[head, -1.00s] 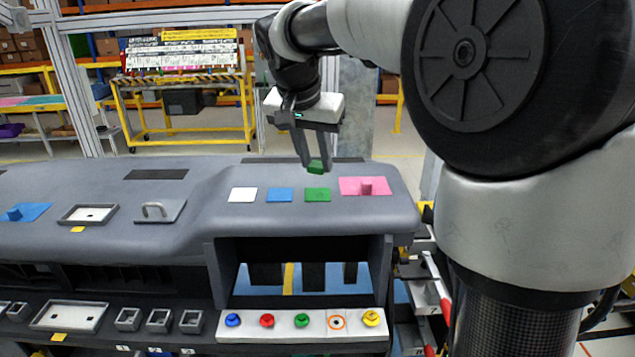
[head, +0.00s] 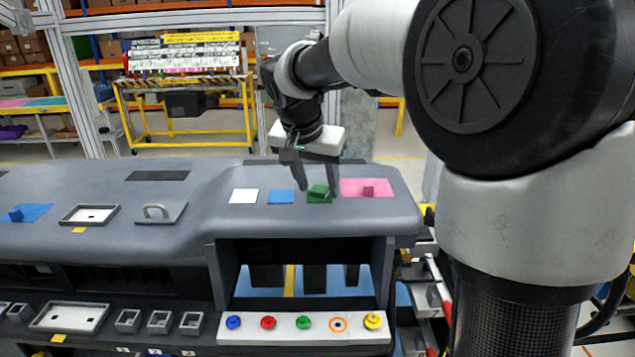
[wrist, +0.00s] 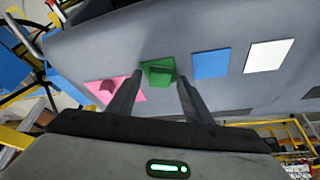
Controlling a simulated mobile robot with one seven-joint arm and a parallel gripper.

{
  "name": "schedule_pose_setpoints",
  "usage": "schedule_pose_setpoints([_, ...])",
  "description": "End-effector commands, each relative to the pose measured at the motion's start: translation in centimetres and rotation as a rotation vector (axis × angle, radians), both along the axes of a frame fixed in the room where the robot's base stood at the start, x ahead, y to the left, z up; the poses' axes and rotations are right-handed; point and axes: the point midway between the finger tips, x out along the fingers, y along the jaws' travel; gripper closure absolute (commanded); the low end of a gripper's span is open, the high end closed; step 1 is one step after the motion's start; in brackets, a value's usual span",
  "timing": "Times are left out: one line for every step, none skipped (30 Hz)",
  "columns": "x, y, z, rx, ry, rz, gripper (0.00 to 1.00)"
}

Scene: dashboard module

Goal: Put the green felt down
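The green felt (head: 318,190) is a small green block that sits on a flat green square (head: 326,201) on top of the grey dashboard. It also shows in the wrist view (wrist: 158,72), over the square. My gripper (head: 319,191) is above the dashboard with its fingers spread, one on each side of the block. In the wrist view, gaps show between the block and both fingers of my gripper (wrist: 158,85). The block's underside is hidden, so its exact contact with the square cannot be seen.
A blue square (head: 281,197) and a white square (head: 243,196) lie left of the green one. A pink block (head: 368,191) stands on a pink sheet (head: 352,184) close on the right. A metal handle (head: 155,212) rises farther left. Coloured knobs (head: 303,322) line the lower panel.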

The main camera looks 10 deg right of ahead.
Motion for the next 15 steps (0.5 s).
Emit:
schedule_pose_setpoints([0.0, 0.0, 0.0, 0.0, 0.0, 0.0, 0.54])
schedule_pose_setpoints([0.0, 0.0, 0.0, 0.0, 0.0, 0.0, 0.54])
schedule_pose_setpoints([0.0, 0.0, 0.0, 0.0, 0.0, 0.0, 0.54])
schedule_pose_setpoints([0.0, 0.0, 0.0, 0.0, 0.0, 0.0, 0.54])
schedule_pose_setpoints([0.0, 0.0, 0.0, 0.0, 0.0, 0.0, 0.54])
schedule_pose_setpoints([0.0, 0.0, 0.1, 0.0, 0.0, 0.0, 0.54])
schedule_pose_setpoints([0.0, 0.0, 0.1, 0.0, 0.0, 0.0, 0.54])
schedule_pose_setpoints([0.0, 0.0, 0.3, 0.0, 0.0, 0.0, 0.54])
schedule_pose_setpoints([0.0, 0.0, 0.6, 0.0, 0.0, 0.0, 0.54])
schedule_pose_setpoints([-0.1, 0.1, 0.7, 0.0, -0.001, 0.0, 0.54])
schedule_pose_setpoints([-0.2, 0.2, 1.0, 0.0, -0.002, 0.0, 0.54])
schedule_pose_setpoints([-0.4, 0.3, 1.5, -0.001, -0.003, -0.001, 0.54])
schedule_pose_setpoints([-0.5, 0.4, 2.0, 0.0, -0.004, 0.0, 0.54])
schedule_pose_setpoints([-0.7, 0.5, 2.5, -0.001, -0.003, -0.001, 0.54])
schedule_pose_setpoints([-1.0, 0.7, 3.3, -0.001, -0.005, 0.001, 0.54])
